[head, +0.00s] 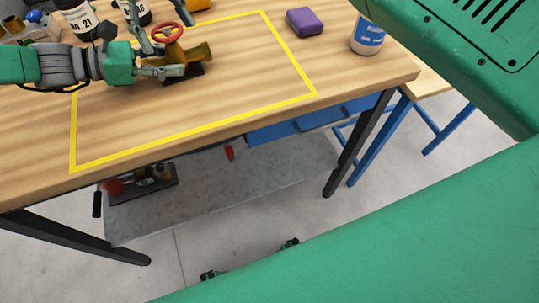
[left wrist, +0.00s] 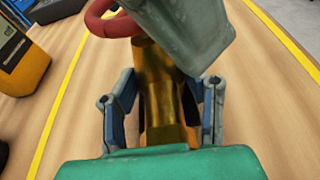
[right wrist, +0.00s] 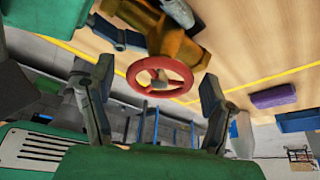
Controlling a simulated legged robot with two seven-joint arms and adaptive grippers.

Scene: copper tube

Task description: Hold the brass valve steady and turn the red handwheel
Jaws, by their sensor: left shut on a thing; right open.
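The brass valve (head: 204,50) stands on the wooden table (head: 240,102) inside a yellow taped outline. Its red handwheel (head: 168,32) is at the top. My left gripper (head: 178,71) is shut on the valve body; in the left wrist view its fingers (left wrist: 163,112) lie on both sides of the brass body (left wrist: 160,75). My right gripper (right wrist: 152,100) is open, with the handwheel (right wrist: 160,76) between and just beyond its fingertips in the right wrist view. Contact with the wheel cannot be told. A grey-green part covers the valve's top in the left wrist view.
A purple block (head: 304,21) and a white-and-blue container (head: 368,38) stand to the right. A yellow device (left wrist: 22,58) shows in the left wrist view. The table front inside the tape is clear.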

